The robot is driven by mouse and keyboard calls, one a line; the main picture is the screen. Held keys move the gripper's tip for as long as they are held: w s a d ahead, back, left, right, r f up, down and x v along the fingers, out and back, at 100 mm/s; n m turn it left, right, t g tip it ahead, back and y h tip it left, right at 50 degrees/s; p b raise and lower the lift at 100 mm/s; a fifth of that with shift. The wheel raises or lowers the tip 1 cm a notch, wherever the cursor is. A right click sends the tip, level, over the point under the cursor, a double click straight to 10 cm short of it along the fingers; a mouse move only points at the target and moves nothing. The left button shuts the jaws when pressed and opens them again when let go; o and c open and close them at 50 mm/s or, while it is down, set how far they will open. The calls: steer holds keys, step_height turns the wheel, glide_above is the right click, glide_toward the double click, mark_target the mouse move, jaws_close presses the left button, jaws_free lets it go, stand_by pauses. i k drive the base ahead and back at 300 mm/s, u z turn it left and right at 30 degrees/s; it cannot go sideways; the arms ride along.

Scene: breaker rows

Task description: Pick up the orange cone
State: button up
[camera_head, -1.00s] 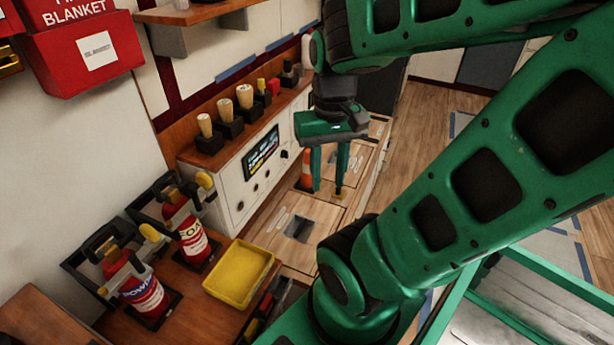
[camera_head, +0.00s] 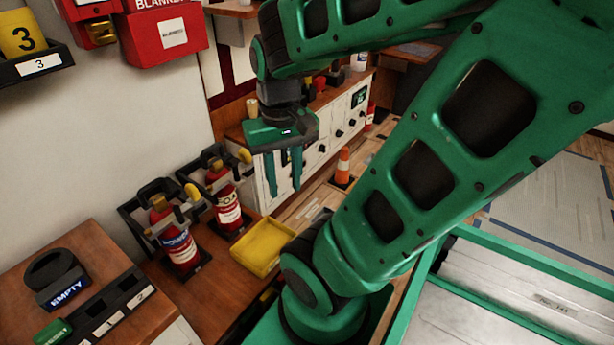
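The gripper and the cone are apart in the picture.
A yellow tray (camera_head: 263,247) lies on the lower wooden counter. Two red extinguishers (camera_head: 174,238) (camera_head: 226,203) stand in dark holders to its left. The white cabinet (camera_head: 318,146) with knobs stands behind my gripper. Numbered slots (camera_head: 108,312) are at the lower left.

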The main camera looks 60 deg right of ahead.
mark_target(342, 179)
steer(key=u, duration=1.65)
steer(key=k, duration=2.35)
steer(key=z, duration=2.15)
steer(key=i, duration=0.9)
